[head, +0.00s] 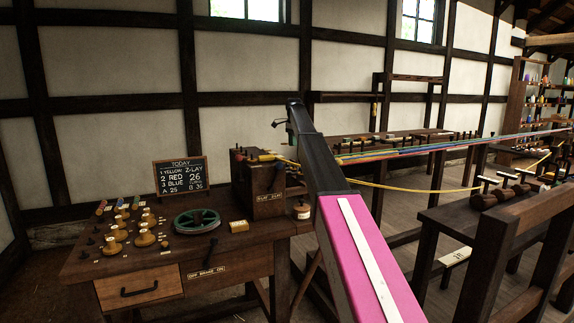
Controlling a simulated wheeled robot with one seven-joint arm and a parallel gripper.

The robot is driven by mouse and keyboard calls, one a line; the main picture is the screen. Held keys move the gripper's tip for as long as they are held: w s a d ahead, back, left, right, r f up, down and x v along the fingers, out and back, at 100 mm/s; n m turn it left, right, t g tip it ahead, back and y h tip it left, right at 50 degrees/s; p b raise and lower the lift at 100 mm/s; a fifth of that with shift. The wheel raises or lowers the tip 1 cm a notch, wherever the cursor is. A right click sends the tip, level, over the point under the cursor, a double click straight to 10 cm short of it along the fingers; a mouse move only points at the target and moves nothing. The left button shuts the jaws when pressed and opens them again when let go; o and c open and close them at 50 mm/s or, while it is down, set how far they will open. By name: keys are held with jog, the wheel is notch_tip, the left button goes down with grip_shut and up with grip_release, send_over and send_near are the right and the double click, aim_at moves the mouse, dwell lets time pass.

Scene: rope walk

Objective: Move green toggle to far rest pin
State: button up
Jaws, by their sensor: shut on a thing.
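I cannot make out the green toggle for certain. My arm crosses the middle of the head view, and its dark end stands beside the wooden block (257,190) on the workbench (235,250). My gripper's fingers do not show; the arm hides that area. Small dark pins (90,241) stand at the left of the bench, near several wooden knobs with pale tops (113,235). Small coloured pieces (120,203) lie in a row behind them, too small to tell apart well. I cannot tell which pin is the far rest pin.
A green reel (197,221) lies on the bench, with a dark handle in front. A chalkboard (182,177) stands at the back.

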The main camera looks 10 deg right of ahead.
jog(key=s+f, duration=0.3)
jog(key=f, duration=0.2)
jog(key=shift+s+d, duration=0.25)
jog(key=shift+d, duration=0.1)
dwell(1.0)
jog(key=shift+f, duration=0.4)
dwell(0.6)
jog(key=shift+f, duration=1.35)
jog(key=o, duration=0.9)
